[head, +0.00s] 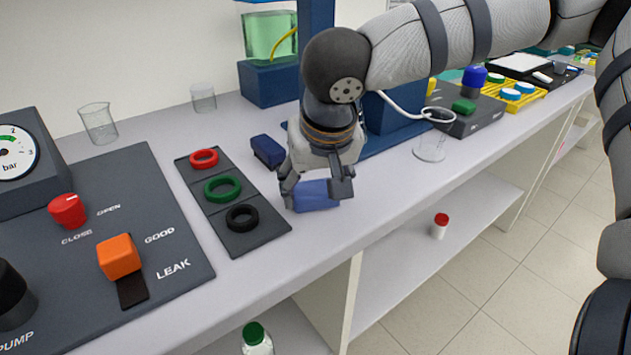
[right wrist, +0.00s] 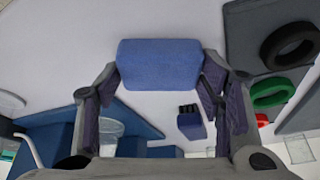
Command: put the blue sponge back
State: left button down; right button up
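The blue sponge (head: 318,197) is a soft blue block near the front edge of the bench. My right gripper (head: 316,188) points down with a finger at each end of it. In the right wrist view the sponge (right wrist: 158,63) spans the space between the fingertips (right wrist: 160,72), with no clear gap at either side. Whether its underside touches the bench is hard to tell. My left gripper is not in view.
A small dark blue block (head: 267,151) stands behind the gripper. A dark tray (head: 246,238) with red, green and black rings lies to the left, beside a control panel (head: 185,250). Bare bench lies in front.

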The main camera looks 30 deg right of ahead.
jog(key=o, duration=0.4)
jog(key=shift+c, duration=0.2)
jog(key=v, duration=1.2)
jog(key=shift+r, duration=0.25)
